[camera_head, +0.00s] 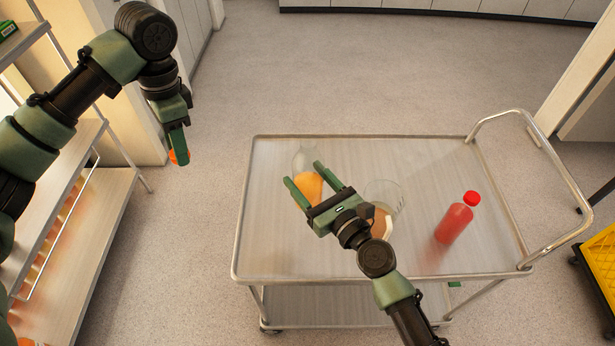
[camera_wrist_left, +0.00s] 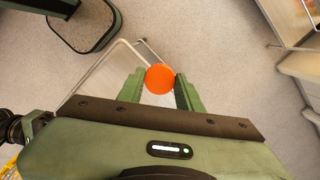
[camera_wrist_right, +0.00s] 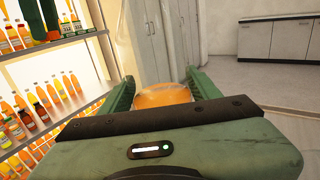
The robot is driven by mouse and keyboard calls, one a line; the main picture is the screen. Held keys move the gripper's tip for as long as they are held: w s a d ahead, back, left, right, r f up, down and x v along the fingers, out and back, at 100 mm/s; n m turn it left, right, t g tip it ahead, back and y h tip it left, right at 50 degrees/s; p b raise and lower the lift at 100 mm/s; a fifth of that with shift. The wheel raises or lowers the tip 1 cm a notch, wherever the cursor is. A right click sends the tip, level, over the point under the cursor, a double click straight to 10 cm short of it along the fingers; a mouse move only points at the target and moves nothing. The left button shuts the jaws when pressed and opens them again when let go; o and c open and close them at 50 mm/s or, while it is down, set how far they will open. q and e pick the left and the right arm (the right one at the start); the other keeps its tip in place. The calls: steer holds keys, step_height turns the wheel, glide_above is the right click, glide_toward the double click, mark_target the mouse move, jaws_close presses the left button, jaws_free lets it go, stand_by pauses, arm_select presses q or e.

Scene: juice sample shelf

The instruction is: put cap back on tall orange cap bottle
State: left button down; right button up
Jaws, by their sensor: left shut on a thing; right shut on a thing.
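The orange cap (camera_wrist_left: 160,79) is between the fingertips of my left gripper (camera_wrist_left: 160,88), which is shut on it. In the head view the left gripper (camera_head: 178,155) hangs in the air left of the cart, with the cap's orange edge showing. The tall bottle (camera_head: 309,185) is clear, open at the top and partly filled with orange juice. It stands on the cart, apart from the cap. My right gripper (camera_head: 318,190) is shut around its body. In the right wrist view the orange juice of the bottle (camera_wrist_right: 163,97) shows between the fingers.
The metal cart (camera_head: 420,155) also holds a glass beaker (camera_head: 385,191), partly behind my right arm, and a red bottle with a red cap (camera_head: 455,220). Shelves (camera_head: 105,215) stand at the left; the right wrist view shows several juice bottles (camera_wrist_right: 22,118) on shelves.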

arm_select(q)
steer(key=shift+r, duration=0.15)
arm_select(e)
steer(key=shift+r, duration=0.15)
steer(key=o, duration=0.7)
jaws_close()
